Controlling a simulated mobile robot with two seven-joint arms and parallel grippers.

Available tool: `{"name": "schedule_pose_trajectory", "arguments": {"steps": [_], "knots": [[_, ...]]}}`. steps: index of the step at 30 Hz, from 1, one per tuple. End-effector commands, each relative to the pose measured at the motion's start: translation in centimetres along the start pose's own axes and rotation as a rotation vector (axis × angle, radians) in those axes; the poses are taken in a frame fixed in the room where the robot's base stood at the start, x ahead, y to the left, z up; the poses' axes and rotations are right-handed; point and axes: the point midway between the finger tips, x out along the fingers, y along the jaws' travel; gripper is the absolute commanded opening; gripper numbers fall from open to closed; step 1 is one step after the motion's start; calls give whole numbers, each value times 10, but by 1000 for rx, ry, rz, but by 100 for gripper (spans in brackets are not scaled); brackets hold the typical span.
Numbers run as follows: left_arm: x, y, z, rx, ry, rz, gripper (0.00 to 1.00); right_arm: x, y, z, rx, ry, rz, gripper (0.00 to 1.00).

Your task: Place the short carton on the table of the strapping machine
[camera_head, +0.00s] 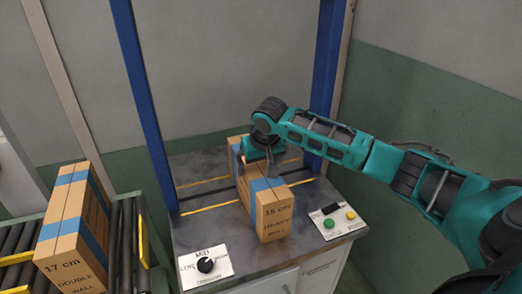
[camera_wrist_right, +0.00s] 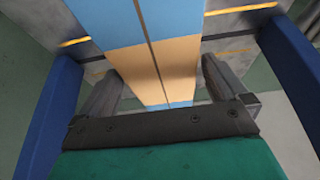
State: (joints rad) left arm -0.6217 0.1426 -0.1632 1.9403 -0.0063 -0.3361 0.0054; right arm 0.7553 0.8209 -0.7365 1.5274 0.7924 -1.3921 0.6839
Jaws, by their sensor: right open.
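A carton (camera_head: 272,213) marked 15 cm and HEAVY stands upright on the dark table (camera_head: 205,230) of the strapping machine, between its blue posts. Blue tape bands cross it. My right gripper (camera_head: 262,160) is over the carton's top from the back right. In the right wrist view, the open fingers (camera_wrist_right: 165,85) lie to either side of the carton (camera_wrist_right: 160,65), with gaps showing beside it. Another carton (camera_head: 70,243) marked 17 cm and DOUBLE WALL stands at the left on a roller conveyor. My left gripper is not in view.
A panel with a dial (camera_head: 205,265) is at the table's front left. A button panel (camera_head: 336,222) with green and yellow buttons is at its right. Blue posts (camera_head: 140,90) rise on both sides. The roller conveyor (camera_head: 125,240) has yellow rails.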

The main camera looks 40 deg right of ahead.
Motion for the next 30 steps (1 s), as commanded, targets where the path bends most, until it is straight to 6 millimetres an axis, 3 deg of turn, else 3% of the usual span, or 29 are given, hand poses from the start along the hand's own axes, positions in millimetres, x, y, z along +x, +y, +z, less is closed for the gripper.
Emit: {"name": "schedule_pose_trajectory", "arguments": {"steps": [3, 10, 30], "knots": [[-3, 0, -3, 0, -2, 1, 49, -29, 0, -1, -1, 2, -1, 100], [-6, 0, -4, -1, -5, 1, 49, -62, 0, -1, 1, 1, -1, 100], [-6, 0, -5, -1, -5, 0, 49, -70, 0, 0, 1, 0, 0, 100]]}}
